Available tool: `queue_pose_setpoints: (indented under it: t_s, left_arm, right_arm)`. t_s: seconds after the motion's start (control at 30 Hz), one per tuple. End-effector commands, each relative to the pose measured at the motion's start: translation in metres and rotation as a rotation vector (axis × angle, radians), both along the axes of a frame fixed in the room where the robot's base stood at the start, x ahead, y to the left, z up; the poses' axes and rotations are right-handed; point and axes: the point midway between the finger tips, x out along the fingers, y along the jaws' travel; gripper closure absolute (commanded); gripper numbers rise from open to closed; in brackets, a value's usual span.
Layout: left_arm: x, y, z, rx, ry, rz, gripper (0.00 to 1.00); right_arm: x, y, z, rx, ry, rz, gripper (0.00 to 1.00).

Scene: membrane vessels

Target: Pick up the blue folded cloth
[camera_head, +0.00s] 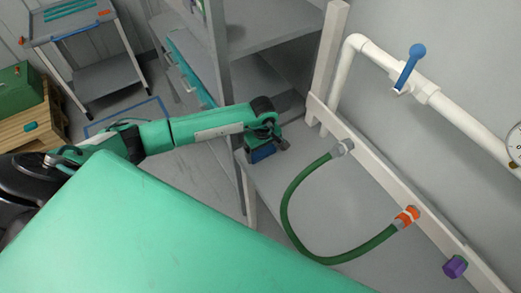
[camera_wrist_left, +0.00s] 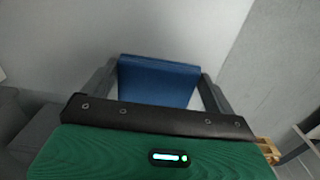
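The blue folded cloth (camera_head: 262,154) is at the left end of the grey shelf in the head view, just below my left gripper (camera_head: 268,142). In the left wrist view the blue cloth (camera_wrist_left: 157,80) lies between the two dark fingers of my left gripper (camera_wrist_left: 160,88). The fingers are wide apart, one on each side of the cloth. The left finger looks close against its edge, and a narrow gap shows beside the lower right edge. I cannot tell whether they press on it. My right gripper is not in view.
A green hose (camera_head: 287,205) curves over the shelf to a white rail (camera_head: 377,179). A purple knob (camera_head: 455,267) sits on the rail. A white pipe (camera_head: 455,105) with a blue valve handle (camera_head: 411,62) runs above. A grey rack post (camera_head: 217,60) stands close behind my left arm.

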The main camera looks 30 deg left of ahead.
Motion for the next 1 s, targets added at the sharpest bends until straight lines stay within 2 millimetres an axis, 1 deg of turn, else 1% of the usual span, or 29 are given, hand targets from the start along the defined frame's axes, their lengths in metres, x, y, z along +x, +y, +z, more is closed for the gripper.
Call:
queue_pose_setpoints:
  t_s: [0.27, 0.37, 0.47, 0.57, 0.8, 1.0]
  left_arm:
    - [0.001, 0.0, 0.005, 0.0, -0.001, 0.0, 0.32]
    - [0.001, 0.0, 0.013, -0.001, -0.003, 0.0, 0.32]
    - [0.001, 0.001, 0.028, 0.001, -0.005, -0.002, 0.32]
    - [0.002, 0.0, 0.049, 0.0, -0.007, -0.002, 0.32]
    - [0.002, 0.001, 0.113, 0.001, -0.009, -0.002, 0.32]
    - [0.001, 0.0, 0.157, 0.0, -0.006, 0.0, 0.32]
  right_arm:
    - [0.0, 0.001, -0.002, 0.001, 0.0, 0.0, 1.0]
    - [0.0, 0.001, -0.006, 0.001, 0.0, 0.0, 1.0]
    - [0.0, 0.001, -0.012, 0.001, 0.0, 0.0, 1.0]
    - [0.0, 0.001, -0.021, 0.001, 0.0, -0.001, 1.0]
    - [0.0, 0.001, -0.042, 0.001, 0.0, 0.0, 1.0]
    - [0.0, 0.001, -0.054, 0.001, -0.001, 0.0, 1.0]
